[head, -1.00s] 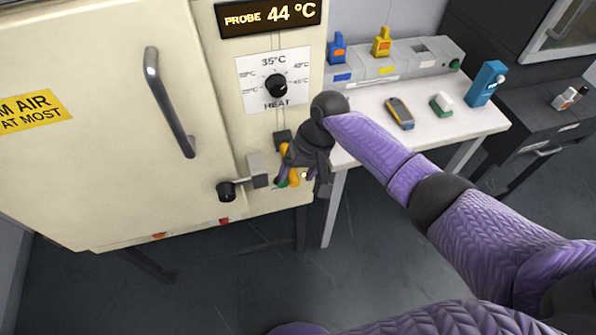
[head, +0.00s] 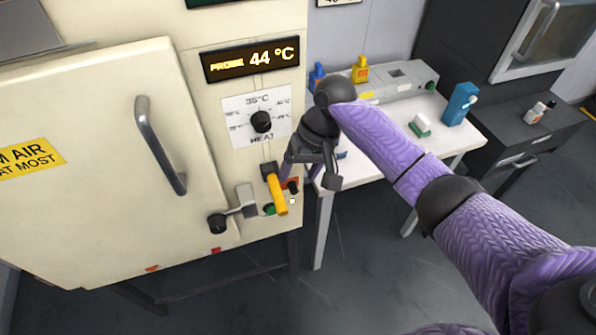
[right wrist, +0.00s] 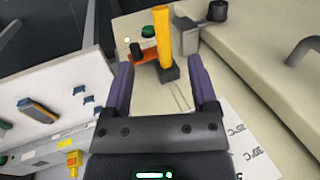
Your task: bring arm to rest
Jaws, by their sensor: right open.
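My right gripper (head: 312,170) is open and empty in front of the cream cabinet (head: 95,235), just right of a yellow-handled lever (head: 277,194). The lever hangs down from a black pivot on the cabinet front. In the right wrist view my right gripper (right wrist: 160,75) has its two purple fingers apart. The yellow lever (right wrist: 162,38) shows beyond and between them, with nothing gripped. My right arm (head: 385,145) reaches in from the lower right. My left gripper is not in view.
The cabinet has a grey door handle (head: 160,145), a latch with a black knob (head: 218,223), a heat dial (head: 261,121) and a display reading 44 °C (head: 251,60). A white table (head: 455,137) with small items stands to the right. Dark floor is open below.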

